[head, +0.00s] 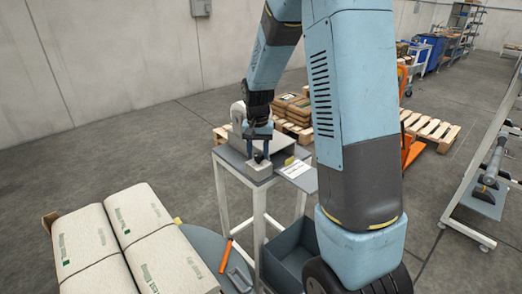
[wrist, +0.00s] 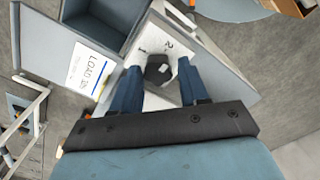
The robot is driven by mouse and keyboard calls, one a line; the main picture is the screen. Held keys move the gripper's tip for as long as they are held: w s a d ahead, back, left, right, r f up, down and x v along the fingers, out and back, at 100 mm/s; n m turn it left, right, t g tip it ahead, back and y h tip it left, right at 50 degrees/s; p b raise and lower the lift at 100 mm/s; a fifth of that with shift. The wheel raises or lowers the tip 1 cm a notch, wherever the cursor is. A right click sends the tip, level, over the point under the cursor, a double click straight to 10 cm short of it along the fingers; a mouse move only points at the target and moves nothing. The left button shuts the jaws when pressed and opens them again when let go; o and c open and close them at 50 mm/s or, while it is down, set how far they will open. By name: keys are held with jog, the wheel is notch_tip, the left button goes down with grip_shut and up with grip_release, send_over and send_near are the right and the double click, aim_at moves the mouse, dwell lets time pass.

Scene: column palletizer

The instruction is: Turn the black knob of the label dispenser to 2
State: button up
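The label dispenser (head: 259,168) is a small light grey box on a grey-topped stand. Its black knob (head: 259,157) also shows in the wrist view (wrist: 158,70), with the printed figures 1 and 2 beyond it, 1 to the left and 2 to the right. I cannot tell clearly which figure the knob points to. My gripper (head: 260,150) points down over the dispenser. In the wrist view its two blue fingers (wrist: 159,72) stand apart on either side of the knob, with pale gaps showing between them and it.
A white printed card (head: 295,170) lies on the stand's right side. A grey bin (head: 290,262) is below it. White sacks (head: 140,235) fill the front left. An orange-handled tool (head: 226,256) lies on a round grey surface. Pallets with brown sacks (head: 293,108) stand behind.

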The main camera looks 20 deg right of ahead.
aim_at(258, 154)
jog(key=shift+d+r, duration=0.1)
notch_tip(258, 154, up, 14)
jog(key=shift+f, duration=0.25)
dwell(0.5)
jog(key=s+r+n+t, duration=0.2)
jog(key=s+r, duration=0.2)
jog(key=s, duration=0.9)
jog(key=s+r+n+t, duration=0.2)
jog(key=s+r+t, duration=0.1)
jog(key=s, duration=1.1)
jog(key=shift+s+d+r+t, duration=0.15)
jog(key=shift+r+t, duration=0.15)
jog(key=shift+r, duration=0.2)
